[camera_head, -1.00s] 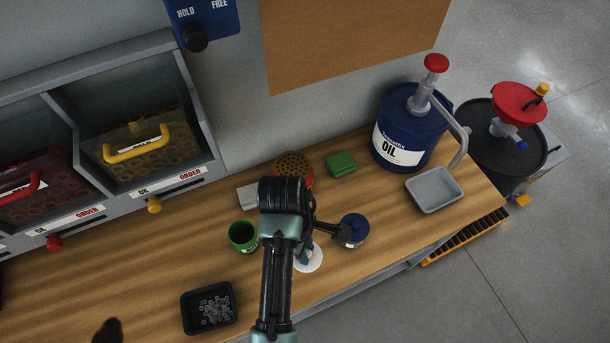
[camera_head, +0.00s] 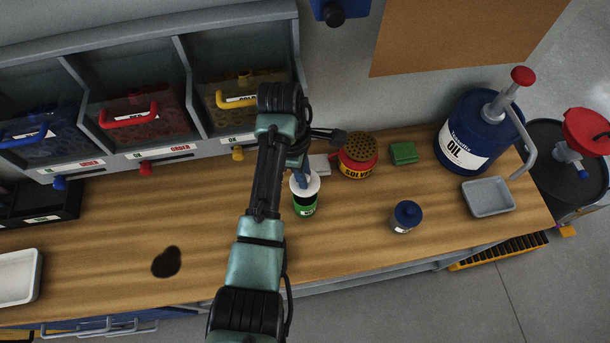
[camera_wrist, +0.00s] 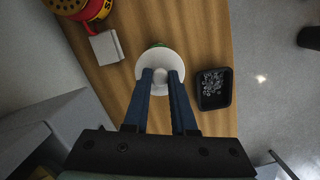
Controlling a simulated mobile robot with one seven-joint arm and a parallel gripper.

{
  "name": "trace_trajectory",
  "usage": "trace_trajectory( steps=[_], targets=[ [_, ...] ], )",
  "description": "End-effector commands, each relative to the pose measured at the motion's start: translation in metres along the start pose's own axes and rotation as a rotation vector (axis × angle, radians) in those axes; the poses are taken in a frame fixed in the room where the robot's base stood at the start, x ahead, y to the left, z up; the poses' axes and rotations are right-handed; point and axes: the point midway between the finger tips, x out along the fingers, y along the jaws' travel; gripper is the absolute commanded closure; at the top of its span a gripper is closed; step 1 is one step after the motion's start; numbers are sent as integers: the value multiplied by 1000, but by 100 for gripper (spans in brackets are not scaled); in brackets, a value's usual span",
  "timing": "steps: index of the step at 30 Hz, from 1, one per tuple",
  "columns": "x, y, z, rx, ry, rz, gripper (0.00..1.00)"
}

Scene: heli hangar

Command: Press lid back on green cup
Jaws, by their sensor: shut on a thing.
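The green cup (camera_head: 304,205) stands on the wooden bench. The round white lid (camera_head: 311,184) is over its mouth in the head view, and I cannot tell whether it touches the rim. In the wrist view the lid (camera_wrist: 147,69) hides nearly all of the cup; only a sliver of green (camera_wrist: 158,44) shows past its far edge. My gripper (camera_wrist: 161,77) is shut on the lid's central knob, its two blue fingers reaching in from above. In the head view my gripper (camera_head: 300,172) is partly hidden by my arm.
A red and yellow solvent can (camera_head: 357,157) and a grey block (camera_wrist: 106,47) are close by the cup. A black tray of washers (camera_wrist: 213,103) lies on its other side. A blue-lidded can (camera_head: 406,217) stands to the right.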

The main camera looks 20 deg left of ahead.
Motion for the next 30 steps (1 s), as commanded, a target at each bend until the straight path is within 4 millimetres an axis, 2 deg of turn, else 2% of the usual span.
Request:
trace_trajectory(
  steps=[21, 30],
  targets=[
    [55, -1, -8, 0, -1, 0, 100],
    [61, 0, -9, 1, -1, 0, 100]
  ],
)
